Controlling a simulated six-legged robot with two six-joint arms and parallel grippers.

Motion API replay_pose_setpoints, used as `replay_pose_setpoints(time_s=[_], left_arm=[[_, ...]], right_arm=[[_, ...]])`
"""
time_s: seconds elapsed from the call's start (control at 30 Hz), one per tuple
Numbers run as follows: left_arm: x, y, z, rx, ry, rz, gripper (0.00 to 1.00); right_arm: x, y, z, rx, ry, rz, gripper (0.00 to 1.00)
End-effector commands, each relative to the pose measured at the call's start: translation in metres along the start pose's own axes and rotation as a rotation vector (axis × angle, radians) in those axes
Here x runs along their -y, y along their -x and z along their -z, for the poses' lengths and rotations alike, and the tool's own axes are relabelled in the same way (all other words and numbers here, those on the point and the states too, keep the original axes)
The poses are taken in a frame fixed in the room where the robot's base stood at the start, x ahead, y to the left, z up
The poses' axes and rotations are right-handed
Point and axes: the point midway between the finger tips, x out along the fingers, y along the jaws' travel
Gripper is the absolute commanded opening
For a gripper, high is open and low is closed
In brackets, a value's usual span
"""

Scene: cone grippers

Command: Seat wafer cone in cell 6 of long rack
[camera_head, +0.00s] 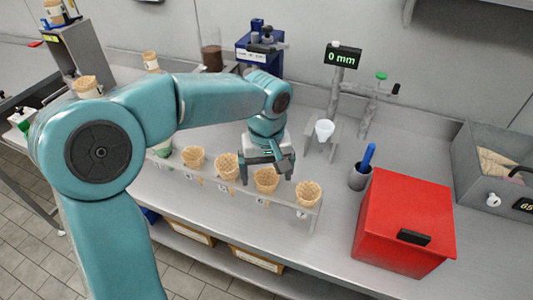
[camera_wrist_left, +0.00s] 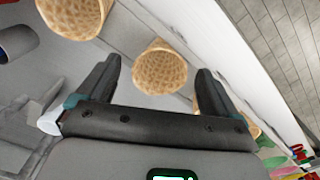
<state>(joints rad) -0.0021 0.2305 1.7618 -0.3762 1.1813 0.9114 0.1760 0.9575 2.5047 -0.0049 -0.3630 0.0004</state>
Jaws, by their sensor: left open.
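The long rack (camera_head: 238,198) runs along the front edge of the counter, with several wafer cones upright in it. My left gripper (camera_head: 265,172) is open and pointing down at the rack. Its fingers stand on either side of one wafer cone (camera_head: 266,182), which also shows between the fingertips in the left wrist view (camera_wrist_left: 160,70). I cannot tell whether the fingers touch it. Another cone (camera_head: 308,192) sits to its right and one (camera_head: 226,167) to its left. The cell numbers on the rack are too small to read surely. My right gripper is not in view.
A red box (camera_head: 405,220) stands right of the rack, with a blue-handled tool in a grey cup (camera_head: 360,177) beside it. A stand with a white cone-shaped cup (camera_head: 324,130) and a "0 mm" display (camera_head: 342,56) is behind. A grey bin (camera_head: 490,165) is far right.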

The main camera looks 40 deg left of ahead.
Motion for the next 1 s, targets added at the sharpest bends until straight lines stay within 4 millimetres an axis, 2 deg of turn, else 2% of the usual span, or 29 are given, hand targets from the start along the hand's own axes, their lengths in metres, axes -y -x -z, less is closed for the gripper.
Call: replay_pose_setpoints(time_s=[0.17,0.4,0.6,0.77,1.0], left_arm=[[-0.001,0.038,0.001,-0.005,0.000,-0.006,0.94],[-0.001,0.103,0.000,-0.004,0.000,-0.005,0.94],[-0.001,0.142,0.000,-0.002,-0.001,-0.003,0.94],[0.000,0.155,0.000,-0.001,0.000,-0.002,0.94],[0.000,0.157,-0.001,0.000,0.000,-0.001,0.94]], right_arm=[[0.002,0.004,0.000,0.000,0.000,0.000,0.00],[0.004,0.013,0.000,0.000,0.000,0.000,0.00],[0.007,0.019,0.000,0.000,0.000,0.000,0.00],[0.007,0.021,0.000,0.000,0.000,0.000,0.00],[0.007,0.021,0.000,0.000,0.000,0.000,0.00]])
